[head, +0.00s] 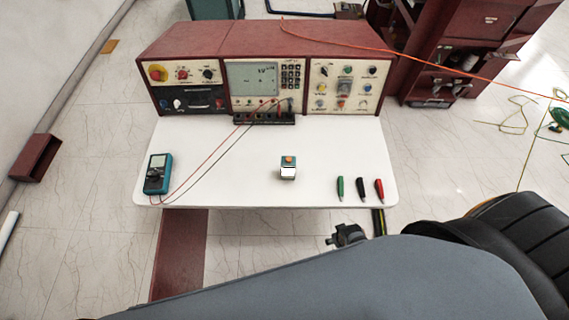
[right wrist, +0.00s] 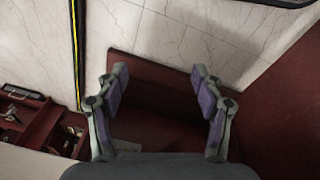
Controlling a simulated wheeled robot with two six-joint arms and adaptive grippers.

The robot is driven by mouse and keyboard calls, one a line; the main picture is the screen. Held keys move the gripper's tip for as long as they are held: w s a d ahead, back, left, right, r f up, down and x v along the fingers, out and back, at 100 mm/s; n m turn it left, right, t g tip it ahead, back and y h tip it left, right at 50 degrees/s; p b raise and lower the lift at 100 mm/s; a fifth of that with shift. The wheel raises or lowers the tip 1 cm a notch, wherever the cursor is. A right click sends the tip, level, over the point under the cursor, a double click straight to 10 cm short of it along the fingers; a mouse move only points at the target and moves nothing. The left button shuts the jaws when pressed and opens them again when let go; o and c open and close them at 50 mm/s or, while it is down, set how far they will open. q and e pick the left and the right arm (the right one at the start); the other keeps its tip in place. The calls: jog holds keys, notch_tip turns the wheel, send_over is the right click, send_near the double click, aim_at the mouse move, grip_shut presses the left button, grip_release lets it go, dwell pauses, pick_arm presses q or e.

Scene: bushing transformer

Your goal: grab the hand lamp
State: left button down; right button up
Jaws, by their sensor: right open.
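I cannot pick out a hand lamp for certain in either view. A small block (head: 288,170) with a white front and an orange top stands on the white table (head: 240,180); I cannot tell what it is. A small dark grey object (head: 347,235) shows below the table's front edge, partly hidden by a large grey shape; I cannot tell whether it is part of my arm. In the right wrist view, my right gripper (right wrist: 158,88) is open and empty, its purple pads apart over a dark red surface. My left gripper is not in view.
A red console (head: 265,65) stands along the table's back. A teal meter (head: 157,172) with leads lies at the left; green, black and red probes (head: 360,188) lie at the right. An open red toolbox (right wrist: 40,122) shows in the right wrist view. The table's middle is mostly clear.

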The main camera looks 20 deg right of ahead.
jog(key=w+r+p, duration=0.2)
jog(key=w+r, duration=0.3)
jog(key=r, duration=0.5)
pick_arm(q)
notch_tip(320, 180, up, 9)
jog(key=p, duration=0.6)
pick_arm(e)
notch_tip(320, 180, up, 22)
jog(key=m+g+y, duration=0.1)
jog(key=m+g, duration=0.1)
jog(key=m, duration=2)
send_over(289, 159)
jog(key=shift+a+r, duration=0.1)
notch_tip(289, 159, down, 6)
jog(key=shift+r+b, duration=0.25)
jog(key=shift+b, duration=0.4)
notch_tip(289, 159, down, 6)
jog(key=b, duration=0.6)
jog(key=shift+w+r+b, duration=0.15)
jog(key=shift+r+b, duration=0.1)
jog(key=shift+b, duration=0.1)
jog(key=shift+r, duration=0.2)
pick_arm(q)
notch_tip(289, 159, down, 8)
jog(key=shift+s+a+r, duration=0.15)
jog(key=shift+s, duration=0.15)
pick_arm(e)
grip_shut()
